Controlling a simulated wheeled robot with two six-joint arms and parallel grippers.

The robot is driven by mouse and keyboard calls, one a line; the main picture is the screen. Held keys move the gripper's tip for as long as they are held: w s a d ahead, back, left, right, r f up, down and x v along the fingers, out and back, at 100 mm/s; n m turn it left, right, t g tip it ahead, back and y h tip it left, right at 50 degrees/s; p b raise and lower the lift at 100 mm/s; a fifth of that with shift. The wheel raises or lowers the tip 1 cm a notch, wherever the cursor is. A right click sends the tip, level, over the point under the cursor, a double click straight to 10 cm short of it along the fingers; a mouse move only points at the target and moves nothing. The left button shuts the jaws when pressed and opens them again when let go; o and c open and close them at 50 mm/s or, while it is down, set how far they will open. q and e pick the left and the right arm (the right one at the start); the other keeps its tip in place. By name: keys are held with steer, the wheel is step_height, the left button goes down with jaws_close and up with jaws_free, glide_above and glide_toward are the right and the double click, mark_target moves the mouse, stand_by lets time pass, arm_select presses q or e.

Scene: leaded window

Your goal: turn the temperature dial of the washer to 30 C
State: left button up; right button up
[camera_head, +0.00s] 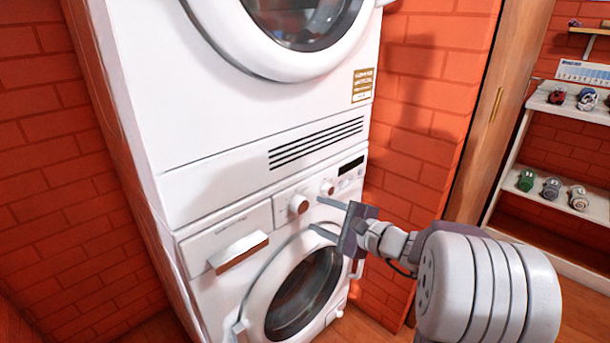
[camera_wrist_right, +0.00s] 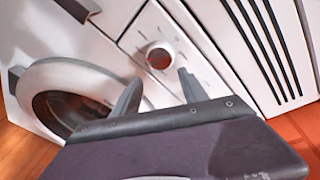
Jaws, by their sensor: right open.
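The white washer (camera_head: 262,262) is the lower of two stacked machines in the head view. Its panel carries a larger round dial (camera_head: 299,204) with a brownish face and a smaller knob (camera_head: 327,187) to its right. Their labels are too small to read, so I cannot tell which sets temperature. My right gripper (camera_head: 317,213) is open and empty in front of the panel, pointing at the dial area. In the right wrist view, a dial (camera_wrist_right: 158,57) with a reddish-brown face lies beyond the gap between the open fingers (camera_wrist_right: 160,90), apart from them. My left gripper is not in view.
The washer's drawer handle (camera_head: 238,252) juts out left of the dials, and the round door (camera_head: 300,292) is below. The dryer (camera_head: 235,95) stands above. A shelf (camera_head: 555,185) with small figures stands at the right, beside a wooden post (camera_head: 496,105).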

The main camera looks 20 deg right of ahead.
mark_target(331, 190)
steer(key=s+d+r+m+h+p, duration=0.1)
steer(key=s+d+r+m+h, duration=0.15)
steer(key=d, duration=0.55)
steer(key=shift+t+h, duration=0.25)
steer(key=shift+t, duration=0.15)
steer(key=b+x, duration=0.2)
steer(key=x, duration=0.6)
steer(key=shift+w+a, duration=0.1)
steer(key=shift+w, duration=0.65)
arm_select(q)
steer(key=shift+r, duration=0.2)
arm_select(e)
jaws_close()
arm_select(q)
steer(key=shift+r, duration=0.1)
